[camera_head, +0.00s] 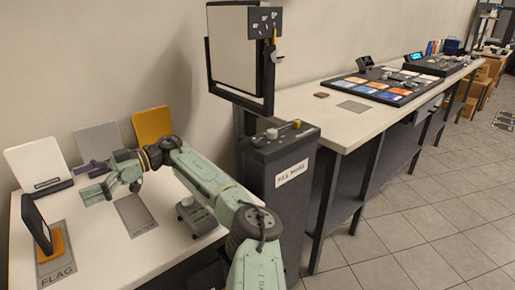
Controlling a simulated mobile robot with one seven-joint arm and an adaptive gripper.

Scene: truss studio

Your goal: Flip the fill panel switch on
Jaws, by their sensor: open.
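A dark upright cabinet (262,195) stands between the two tables, with a white label (292,172) that seems to read as the fill panel's name. Its top carries small light controls (272,133) and a yellowish knob (296,123). Which of these is the switch, and its position, is too small to tell. My arm reaches across in front of that table.
A framed white panel (232,50) with a small black control plate (264,22) rises behind the cabinet. The left table (95,255) holds upright boards, a dark screen (36,222) and grey mats. The right table (300,100) carries consoles. Tiled floor (400,230) is clear.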

